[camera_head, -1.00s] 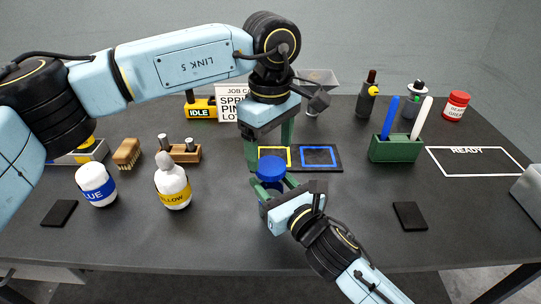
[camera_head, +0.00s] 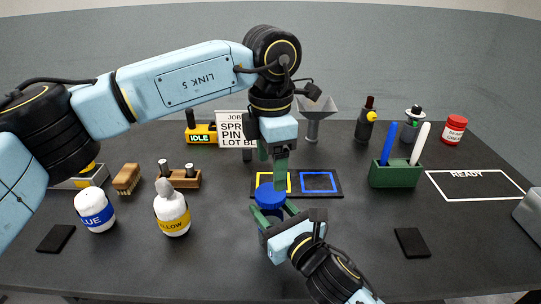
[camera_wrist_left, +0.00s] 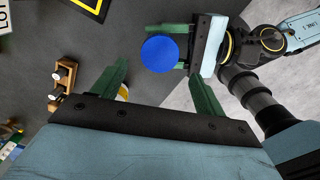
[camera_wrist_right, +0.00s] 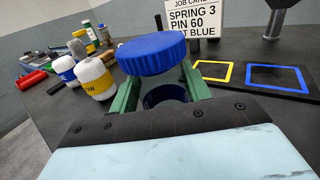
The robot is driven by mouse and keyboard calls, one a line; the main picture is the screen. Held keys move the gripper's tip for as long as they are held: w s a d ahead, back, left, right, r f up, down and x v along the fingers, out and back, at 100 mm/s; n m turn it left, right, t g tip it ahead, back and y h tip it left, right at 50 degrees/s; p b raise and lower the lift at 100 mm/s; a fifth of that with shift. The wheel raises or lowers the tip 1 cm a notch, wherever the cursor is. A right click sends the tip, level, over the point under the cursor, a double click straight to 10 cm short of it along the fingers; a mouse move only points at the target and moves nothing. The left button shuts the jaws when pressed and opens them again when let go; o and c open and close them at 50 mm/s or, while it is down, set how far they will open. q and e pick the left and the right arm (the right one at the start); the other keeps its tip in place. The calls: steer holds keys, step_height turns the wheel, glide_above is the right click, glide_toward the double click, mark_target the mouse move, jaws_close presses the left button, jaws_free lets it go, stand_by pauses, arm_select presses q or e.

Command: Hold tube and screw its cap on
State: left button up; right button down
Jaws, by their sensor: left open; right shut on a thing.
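The tube stands upright in my right gripper (camera_head: 277,226), which is shut on it. In the right wrist view, a short dark ring of the tube (camera_wrist_right: 165,94) shows between the green fingers. The ribbed blue cap (camera_head: 270,195) sits at the tube's top; it looks slightly tilted in the right wrist view (camera_wrist_right: 152,53). How firmly it is seated I cannot tell. My left gripper (camera_head: 275,182) points down above the cap, seen edge-on. In the left wrist view its fingers (camera_wrist_left: 158,68) are spread and empty, with the cap (camera_wrist_left: 160,54) beyond the tips, between them.
Behind the tube lies a dark board (camera_head: 335,193) with yellow and blue squares. A green pen holder (camera_head: 396,175) stands right; white bottles (camera_head: 95,212) (camera_head: 172,210) stand left. A job card (camera_head: 232,128) and funnel (camera_head: 314,118) are behind. The front table is mostly clear.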

mark_target(270, 193)
arm_select(q)
steer(key=n, duration=0.2)
steer(key=r+n, duration=0.1)
steer(key=n, duration=0.2)
steer(key=shift+f, duration=4)
steer(key=c, duration=1)
steer(key=o, duration=1.2)
steer(key=shift+c, duration=0.2)
steer(key=shift+r, duration=0.1)
